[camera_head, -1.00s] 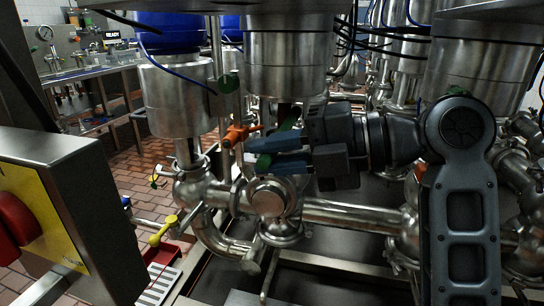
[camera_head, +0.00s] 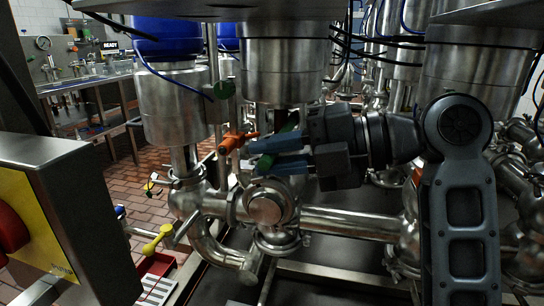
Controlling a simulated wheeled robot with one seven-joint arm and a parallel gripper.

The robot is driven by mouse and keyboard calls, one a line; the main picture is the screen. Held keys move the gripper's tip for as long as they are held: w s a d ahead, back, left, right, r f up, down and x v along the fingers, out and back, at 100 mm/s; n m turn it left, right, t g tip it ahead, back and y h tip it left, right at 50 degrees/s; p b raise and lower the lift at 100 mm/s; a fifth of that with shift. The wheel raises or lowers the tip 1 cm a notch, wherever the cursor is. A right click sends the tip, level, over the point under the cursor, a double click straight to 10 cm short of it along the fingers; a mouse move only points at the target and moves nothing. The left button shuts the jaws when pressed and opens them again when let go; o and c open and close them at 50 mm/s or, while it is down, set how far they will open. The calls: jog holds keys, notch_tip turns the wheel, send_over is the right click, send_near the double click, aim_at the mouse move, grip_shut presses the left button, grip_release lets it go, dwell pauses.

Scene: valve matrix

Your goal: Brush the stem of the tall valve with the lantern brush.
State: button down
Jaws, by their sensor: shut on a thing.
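My gripper (camera_head: 258,154) reaches in from the right, with blue fingers pointing left. The tall valve seems to be the one in the middle, with a large steel cylinder (camera_head: 284,72) above the gripper. Its stem area, under the cylinder, is dark and mostly hidden behind the fingers and green thing. I cannot tell whether the brush touches the stem.
An orange handle (camera_head: 236,142) is close left of the fingertips. A round steel pipe end (camera_head: 267,206) lies just below them. Another valve cylinder (camera_head: 176,105) stands left. A yellow handle (camera_head: 157,239) is lower left. A steel box with yellow panel (camera_head: 70,215) fills the left front.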

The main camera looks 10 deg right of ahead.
jog(key=s+a+b, duration=0.1)
jog(key=s+a, duration=0.3)
jog(key=s, duration=0.8)
jog(key=shift+a, duration=0.2)
dwell(0.6)
jog(key=shift+r+p, duration=0.15)
jog(key=shift+p, duration=0.15)
dwell(0.6)
jog(key=shift+w+d+f+g+h+p, duration=0.25)
jog(key=shift+w+d+h+p, duration=0.5)
jog(key=shift+w+p, duration=1.5)
jog(key=shift+w+d+g+h+p, duration=0.35)
jog(key=shift+w+d+h+p, duration=0.35)
jog(key=shift+w+p, duration=1.55)
jog(key=shift+w+d+f+g+h+p, duration=0.25)
jog(key=shift+w+d+h+p, duration=0.45)
jog(key=shift+w+p, duration=1.55)
jog(key=shift+s+r+p, duration=0.1)
jog(key=shift+s+p, duration=0.65)
jog(key=shift+s, duration=0.15)
